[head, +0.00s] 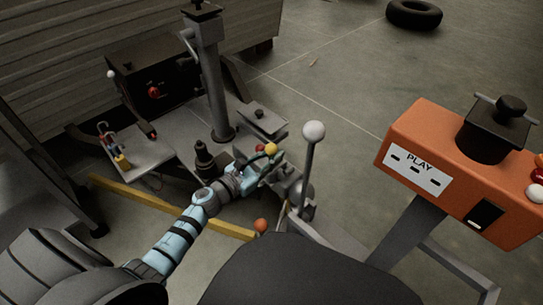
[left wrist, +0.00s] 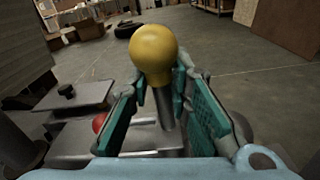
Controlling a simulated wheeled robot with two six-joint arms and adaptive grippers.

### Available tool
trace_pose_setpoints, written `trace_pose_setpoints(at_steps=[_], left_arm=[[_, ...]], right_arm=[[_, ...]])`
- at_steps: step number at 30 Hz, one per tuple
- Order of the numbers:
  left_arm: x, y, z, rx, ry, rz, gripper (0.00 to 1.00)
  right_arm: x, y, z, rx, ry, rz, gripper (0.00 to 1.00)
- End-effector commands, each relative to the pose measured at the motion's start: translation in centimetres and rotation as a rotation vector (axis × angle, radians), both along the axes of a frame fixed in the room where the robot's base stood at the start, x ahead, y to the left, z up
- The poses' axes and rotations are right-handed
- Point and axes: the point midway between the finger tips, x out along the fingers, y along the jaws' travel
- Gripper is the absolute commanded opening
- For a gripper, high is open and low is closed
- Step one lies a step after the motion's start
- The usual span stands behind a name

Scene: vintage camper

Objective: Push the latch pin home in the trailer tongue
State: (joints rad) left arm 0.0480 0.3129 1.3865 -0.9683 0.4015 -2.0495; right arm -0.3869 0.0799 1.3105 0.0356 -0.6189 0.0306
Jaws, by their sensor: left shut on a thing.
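The latch pin, as I take it, is a grey shaft topped with a yellow ball knob (head: 271,149). In the left wrist view the yellow knob (left wrist: 155,54) stands large between the fingers, its grey shaft below it. My left gripper (head: 266,161) reaches in from the left over the trailer tongue and is shut on the pin just below the knob. The teal finger pads flank the shaft in the wrist view (left wrist: 165,105). The grey tongue metal (left wrist: 75,140) lies below. How deep the pin sits is hidden by the gripper. My right gripper is not in view.
A white-knobbed lever (head: 313,131) stands just right of the gripper. A red knob (head: 260,148) is close beside it. A grey jack post (head: 213,80) rises behind. An orange PLAY box (head: 460,160) stands at right. A yellow bar (head: 150,199) lies low on the left.

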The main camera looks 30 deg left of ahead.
Motion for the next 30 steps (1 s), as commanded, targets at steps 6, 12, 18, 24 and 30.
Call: trace_pose_setpoints(at_steps=[6,12,18,24,30], left_arm=[[0.02,-0.01,0.00,-0.001,-0.001,0.000,0.00],[0.02,-0.01,0.01,-0.001,-0.001,0.000,0.00],[0.03,-0.01,-0.03,0.001,-0.001,0.000,0.00],[0.03,-0.02,-0.01,0.000,-0.001,0.000,0.00],[0.03,-0.01,-0.50,0.000,-0.001,0.000,0.00]], right_arm=[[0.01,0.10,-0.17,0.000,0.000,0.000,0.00],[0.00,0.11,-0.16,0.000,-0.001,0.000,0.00],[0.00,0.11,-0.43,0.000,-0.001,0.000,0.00],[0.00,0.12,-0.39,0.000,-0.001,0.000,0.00],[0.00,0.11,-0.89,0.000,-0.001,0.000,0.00]])
